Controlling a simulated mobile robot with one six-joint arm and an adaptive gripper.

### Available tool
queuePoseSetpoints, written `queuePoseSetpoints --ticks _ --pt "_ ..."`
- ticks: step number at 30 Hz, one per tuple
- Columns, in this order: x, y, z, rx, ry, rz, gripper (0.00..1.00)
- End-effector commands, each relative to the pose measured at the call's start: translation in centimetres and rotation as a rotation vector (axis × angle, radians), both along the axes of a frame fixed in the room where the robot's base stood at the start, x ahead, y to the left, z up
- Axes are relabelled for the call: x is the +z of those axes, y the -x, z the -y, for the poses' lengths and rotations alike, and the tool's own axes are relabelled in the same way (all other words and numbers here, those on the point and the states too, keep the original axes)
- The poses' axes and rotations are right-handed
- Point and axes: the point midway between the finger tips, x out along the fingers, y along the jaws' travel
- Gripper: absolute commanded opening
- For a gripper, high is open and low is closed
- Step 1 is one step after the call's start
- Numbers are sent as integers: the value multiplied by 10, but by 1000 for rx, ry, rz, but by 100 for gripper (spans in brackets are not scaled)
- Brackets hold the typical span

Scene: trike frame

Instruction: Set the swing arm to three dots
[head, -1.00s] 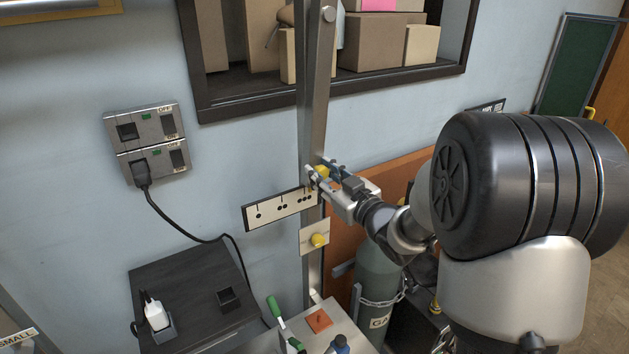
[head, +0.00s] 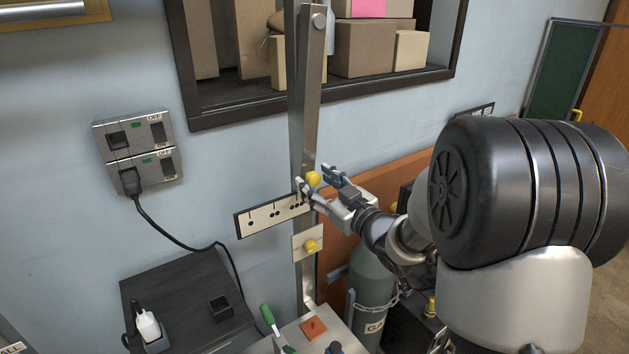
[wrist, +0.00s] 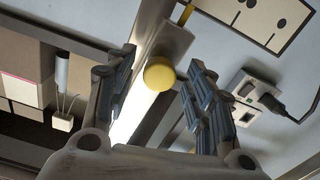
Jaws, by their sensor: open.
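The swing arm (head: 309,90) is a long metal bar hanging nearly upright from a pivot at its top. A yellow knob (head: 314,179) is at its lower end. The dot plate (head: 265,216) is white with one, two and three dots from left to right; the arm's lower end is beside its right, three-dot end. My gripper (head: 316,177) is open, with its fingers apart on either side of the knob. In the wrist view the knob (wrist: 160,75) sits between the fingers with gaps both sides. A yellow pointer (wrist: 187,14) shows near the plate; its exact alignment is unclear.
Switch boxes (head: 135,150) with a plugged cord are on the left wall. A grey gas cylinder (head: 371,285) stands below my arm. A shelf with boxes (head: 375,48) is behind.

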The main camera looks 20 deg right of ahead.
Motion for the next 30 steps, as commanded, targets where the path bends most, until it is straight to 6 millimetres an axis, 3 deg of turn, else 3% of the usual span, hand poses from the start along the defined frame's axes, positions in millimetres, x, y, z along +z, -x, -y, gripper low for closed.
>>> queuePoseSetpoints --ticks 9,15,30 --pt "1 64 23 -6 -1 2 49" --pt "1 91 30 -3 -1 2 49" --pt "1 99 32 0 -1 2 49"
